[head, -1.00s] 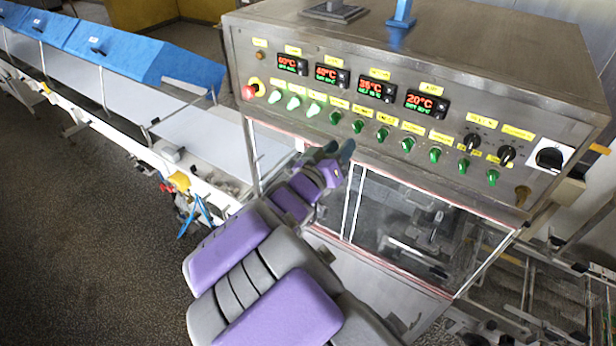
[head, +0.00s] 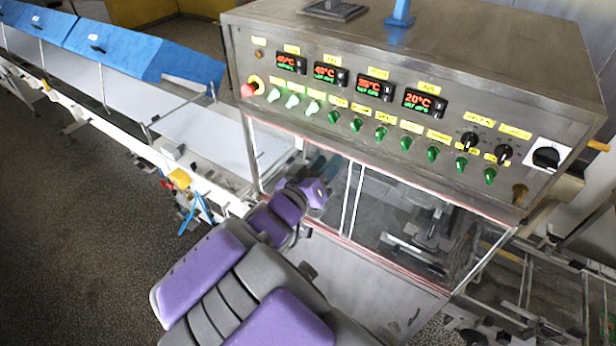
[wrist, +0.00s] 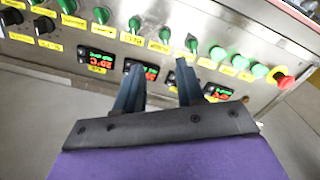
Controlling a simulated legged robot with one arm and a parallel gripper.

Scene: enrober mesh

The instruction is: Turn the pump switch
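The control panel (head: 300,120) carries a row of small green switches (head: 356,125) with yellow labels. The labels are too small to read, so I cannot tell which one is the pump switch. The three left switches (head: 292,101) look bright and lit, the others darker. My gripper (head: 325,166) is below the left part of the row, in front of the machine's window. In the wrist view, where the panel appears upside down, my gripper (wrist: 160,68) has two dark blue fingers spread apart with nothing between them. A green switch (wrist: 165,34) shows beyond the gap, apart from the fingertips.
A red emergency button (head: 248,90) sits at the row's left end. Black knobs (head: 470,140) and a larger rotary switch (head: 546,157) are at the right. Temperature displays (head: 375,88) are above. A conveyor with blue covers (head: 120,48) runs left. A clear window (head: 400,215) lies below.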

